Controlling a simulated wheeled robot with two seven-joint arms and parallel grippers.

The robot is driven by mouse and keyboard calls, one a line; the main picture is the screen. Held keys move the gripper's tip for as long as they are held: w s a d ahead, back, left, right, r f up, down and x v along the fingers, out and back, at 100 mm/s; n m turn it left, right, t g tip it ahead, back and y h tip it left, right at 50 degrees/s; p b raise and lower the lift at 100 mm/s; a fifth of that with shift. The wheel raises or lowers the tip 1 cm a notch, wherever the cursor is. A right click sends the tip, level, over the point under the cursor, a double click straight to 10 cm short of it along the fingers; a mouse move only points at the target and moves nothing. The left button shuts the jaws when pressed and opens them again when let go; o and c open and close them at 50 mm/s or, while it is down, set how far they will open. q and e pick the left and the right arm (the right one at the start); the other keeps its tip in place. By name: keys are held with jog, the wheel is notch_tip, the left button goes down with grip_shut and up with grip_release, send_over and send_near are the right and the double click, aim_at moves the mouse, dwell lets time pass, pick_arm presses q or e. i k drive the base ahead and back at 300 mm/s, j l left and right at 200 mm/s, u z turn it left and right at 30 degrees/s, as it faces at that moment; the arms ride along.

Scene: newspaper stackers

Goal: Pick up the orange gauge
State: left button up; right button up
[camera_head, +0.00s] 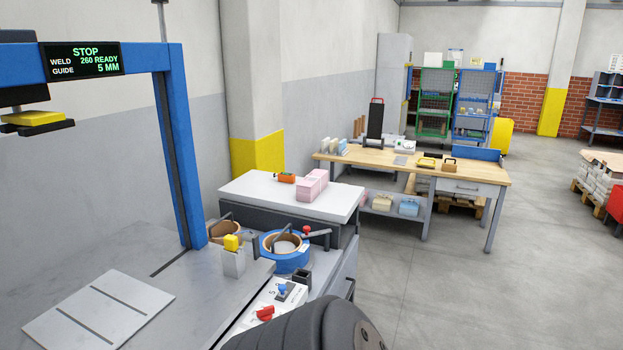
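A small orange gauge (287,178) with a dark end lies on the white top of a grey cabinet (250,191), near its back edge. It lies just left of a stack of pink blocks or paper (309,188). Neither of my grippers shows in the head view. A dark rounded part, which looks like one of my arm links, fills the bottom middle of the picture, well apart from the gauge.
A blue-framed machine (183,150) with a display (81,58) stands at left. A blue tape reel (287,262) and a lever sit in front of the cabinet. A wooden workbench (472,172) stands behind.

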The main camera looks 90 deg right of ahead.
aim_at(283, 177)
jog(key=z, duration=2.05)
